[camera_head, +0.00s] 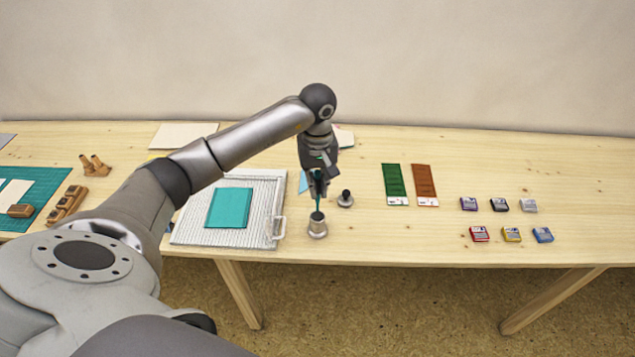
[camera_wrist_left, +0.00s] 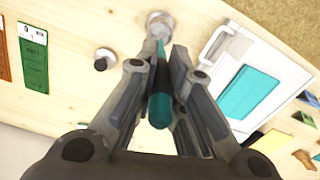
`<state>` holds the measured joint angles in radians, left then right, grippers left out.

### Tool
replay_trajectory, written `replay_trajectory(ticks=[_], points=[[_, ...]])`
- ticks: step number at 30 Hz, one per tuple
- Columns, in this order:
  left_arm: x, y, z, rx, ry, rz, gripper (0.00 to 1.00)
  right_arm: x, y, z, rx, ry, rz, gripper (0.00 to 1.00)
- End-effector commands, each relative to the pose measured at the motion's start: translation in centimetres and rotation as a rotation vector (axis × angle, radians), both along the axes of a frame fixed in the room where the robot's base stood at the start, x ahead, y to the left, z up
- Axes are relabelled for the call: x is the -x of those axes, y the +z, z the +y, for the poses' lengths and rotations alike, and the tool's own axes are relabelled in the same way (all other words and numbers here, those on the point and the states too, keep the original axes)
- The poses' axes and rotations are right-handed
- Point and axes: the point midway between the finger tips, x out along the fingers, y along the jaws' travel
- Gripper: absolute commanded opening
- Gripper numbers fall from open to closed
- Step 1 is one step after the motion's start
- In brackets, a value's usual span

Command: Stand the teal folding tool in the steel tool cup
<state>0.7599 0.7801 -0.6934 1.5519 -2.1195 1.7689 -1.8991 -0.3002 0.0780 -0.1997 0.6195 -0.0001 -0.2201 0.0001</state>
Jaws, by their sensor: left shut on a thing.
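The teal folding tool (camera_head: 318,203) points downward in my left gripper (camera_head: 318,186), above the steel tool cup (camera_head: 317,229). In the left wrist view the teal tool (camera_wrist_left: 160,100) lies between the two fingers of my left gripper (camera_wrist_left: 163,70), which is shut on it. Its thin end points at the cup (camera_wrist_left: 159,22). I cannot tell whether the tip is just above the rim or inside it. The cup stands upright near the table's front edge. My right gripper is not in view.
A dark-knobbed stamp (camera_head: 345,199) stands just right of the cup. A ribbed white board (camera_head: 190,232) with a teal sheet (camera_head: 230,208) lies left. Green (camera_head: 394,180) and brown (camera_head: 424,181) strips and several inkpads (camera_head: 480,234) lie right, with bare wood between.

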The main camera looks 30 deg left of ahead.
Motion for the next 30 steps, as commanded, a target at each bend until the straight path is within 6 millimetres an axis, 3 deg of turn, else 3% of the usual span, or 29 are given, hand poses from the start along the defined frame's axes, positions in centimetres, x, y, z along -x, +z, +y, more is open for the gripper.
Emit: replay_trajectory(ticks=[18,30], points=[[0.0,-5.3,0.0,-0.001,0.000,-0.001,0.00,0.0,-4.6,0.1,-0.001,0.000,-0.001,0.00],[0.0,-6.5,0.0,0.000,0.000,0.000,0.00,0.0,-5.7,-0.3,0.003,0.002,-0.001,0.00]])
